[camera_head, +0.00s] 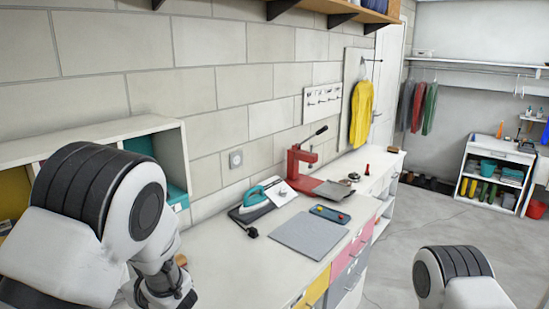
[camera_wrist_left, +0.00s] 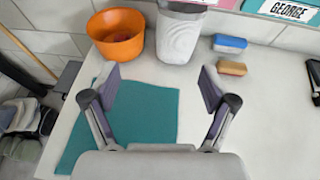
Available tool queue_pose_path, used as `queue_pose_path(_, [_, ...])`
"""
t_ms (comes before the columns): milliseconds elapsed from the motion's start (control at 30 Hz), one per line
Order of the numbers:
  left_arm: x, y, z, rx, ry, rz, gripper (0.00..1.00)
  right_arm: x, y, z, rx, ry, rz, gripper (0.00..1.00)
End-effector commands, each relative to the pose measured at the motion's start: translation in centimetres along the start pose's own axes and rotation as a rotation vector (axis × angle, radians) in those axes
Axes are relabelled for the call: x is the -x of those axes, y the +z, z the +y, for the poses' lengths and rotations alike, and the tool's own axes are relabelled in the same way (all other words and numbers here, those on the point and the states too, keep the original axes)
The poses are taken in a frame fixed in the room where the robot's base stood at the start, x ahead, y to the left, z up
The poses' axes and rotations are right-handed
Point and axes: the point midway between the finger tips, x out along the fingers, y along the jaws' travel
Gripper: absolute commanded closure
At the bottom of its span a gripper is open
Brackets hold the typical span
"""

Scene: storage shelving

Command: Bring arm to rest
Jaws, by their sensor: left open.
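My left arm (camera_head: 105,215) fills the lower left of the head view, bent downward, and its gripper is mostly hidden or cut off there. In the left wrist view my left gripper (camera_wrist_left: 160,84) is open, with its two fingers spread apart and nothing between them. It is above a teal mat (camera_wrist_left: 150,125) on a white worktop (camera_wrist_left: 235,115). Whether the fingers touch anything is hard to tell, but they appear to be above the surface. Only a rounded part of my right arm (camera_head: 455,275) shows at the bottom right of the head view; its gripper is not in view.
An orange bowl (camera_wrist_left: 118,48) and a grey-white container (camera_wrist_left: 181,35) stand beyond the fingers, with a blue sponge (camera_wrist_left: 229,43) to their right. In the head view, an iron (camera_head: 262,195), a red press (camera_head: 300,170) and a grey board (camera_head: 311,235) occupy the counter. Open floor (camera_head: 400,235) lies right.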

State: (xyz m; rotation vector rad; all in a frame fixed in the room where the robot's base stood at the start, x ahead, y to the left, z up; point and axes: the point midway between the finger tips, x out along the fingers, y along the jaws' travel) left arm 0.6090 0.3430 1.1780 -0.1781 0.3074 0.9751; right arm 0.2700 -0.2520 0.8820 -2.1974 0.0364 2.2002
Motion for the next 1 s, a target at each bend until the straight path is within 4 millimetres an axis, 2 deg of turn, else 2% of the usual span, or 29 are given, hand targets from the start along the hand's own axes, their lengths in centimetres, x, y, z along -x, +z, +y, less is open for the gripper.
queue_pose_path(267, [0.1,-8.8,5.7,0.085,0.178,0.283,0.15,0.0,0.0,0.0,0.0,0.0,0.0,0.6])
queue_pose_path(367, [1.2,-13.4,8.7,0.15,0.284,0.429,0.15,0.0,0.0,0.0,0.0,0.0,0.0,0.6])
queue_pose_path(467, [3.7,-19.1,12.4,0.261,0.439,0.612,0.15,0.0,0.0,0.0,0.0,0.0,0.0,0.6])
queue_pose_path(500, [5.3,-21.8,14.1,0.329,0.524,0.699,0.15,0.0,0.0,0.0,0.0,0.0,0.0,0.6])
queue_pose_path(567, [8.3,-25.8,16.4,0.461,0.668,0.824,0.15,0.0,0.0,0.0,0.0,0.0,0.0,0.6])
queue_pose_path(600, [10.4,-28.1,17.6,0.568,0.771,0.897,0.15,0.0,0.0,0.0,0.0,0.0,0.0,0.6])
queue_pose_path(700, [15.0,-32.8,19.5,0.898,1.029,1.005,0.15,0.0,0.0,0.0,0.0,0.0,0.0,0.6])
queue_pose_path(767, [16.4,-34.4,19.9,1.094,1.144,1.009,0.15,0.0,0.0,0.0,0.0,0.0,0.0,0.6])
queue_pose_path(833, [17.0,-35.6,20.5,1.306,1.241,0.969,0.15,0.0,0.0,0.0,0.0,0.0,0.0,0.6])
queue_pose_path(1000, [15.8,-36.7,23.1,1.747,1.341,0.744,0.15,0.0,0.0,0.0,0.0,0.0,0.0,0.6])
